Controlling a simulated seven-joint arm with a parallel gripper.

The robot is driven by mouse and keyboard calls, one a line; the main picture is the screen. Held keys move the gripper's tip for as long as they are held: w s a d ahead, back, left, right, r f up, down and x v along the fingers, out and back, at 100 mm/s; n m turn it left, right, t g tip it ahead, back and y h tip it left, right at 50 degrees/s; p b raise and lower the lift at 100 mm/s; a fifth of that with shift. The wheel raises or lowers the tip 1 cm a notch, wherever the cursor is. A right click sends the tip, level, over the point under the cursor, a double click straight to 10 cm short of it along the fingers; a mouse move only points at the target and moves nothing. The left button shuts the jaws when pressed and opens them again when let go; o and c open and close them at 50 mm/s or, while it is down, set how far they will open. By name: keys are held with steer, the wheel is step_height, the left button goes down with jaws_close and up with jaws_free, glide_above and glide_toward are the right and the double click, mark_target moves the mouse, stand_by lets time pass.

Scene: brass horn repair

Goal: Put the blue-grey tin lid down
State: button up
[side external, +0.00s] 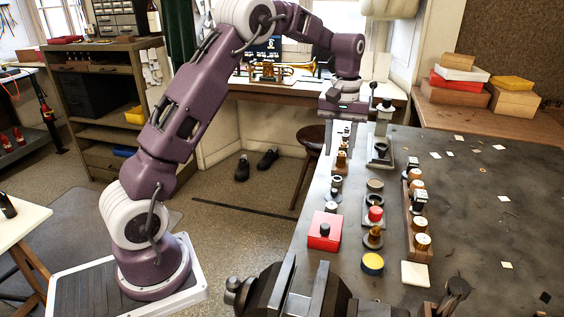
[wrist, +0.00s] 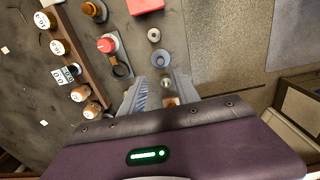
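A round blue-grey piece with a pale centre (wrist: 160,58) lies on the bench just beyond my fingertips in the wrist view, and I take it for the tin lid. In the side view it seems to be the small round piece (side external: 336,182) in the left row. My gripper (wrist: 163,86) has its fingers apart, with nothing touching both of them. A small pale round part (wrist: 166,82) shows in the gap, apparently on the bench below. In the side view my gripper (side external: 345,122) is over the bench's far left end, its fingertips hard to make out.
A red box (side external: 325,231) is nearer in the same row. A red-topped part (side external: 376,214) and a yellow tin (side external: 372,262) are in the middle row. A wooden rack of jars (side external: 418,225) stands to the right. A lever tool (side external: 381,140) stands near my gripper. The bench's right side is mostly clear.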

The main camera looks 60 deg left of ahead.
steer(key=s+d+r+m+t, duration=0.2)
steer(key=s+d+r, duration=0.35)
steer(key=s, duration=0.35)
steer(key=s+d+r+m+t, duration=0.1)
steer(key=s+d+r+m, duration=0.25)
steer(key=s+r, duration=0.4)
steer(key=s+d+f+m+t, duration=0.1)
steer(key=s+d+f, duration=0.1)
steer(key=s, duration=0.5)
steer(key=s+d+f+m+t, duration=0.1)
steer(key=s+d+f+m, duration=0.1)
steer(key=s, duration=0.6)
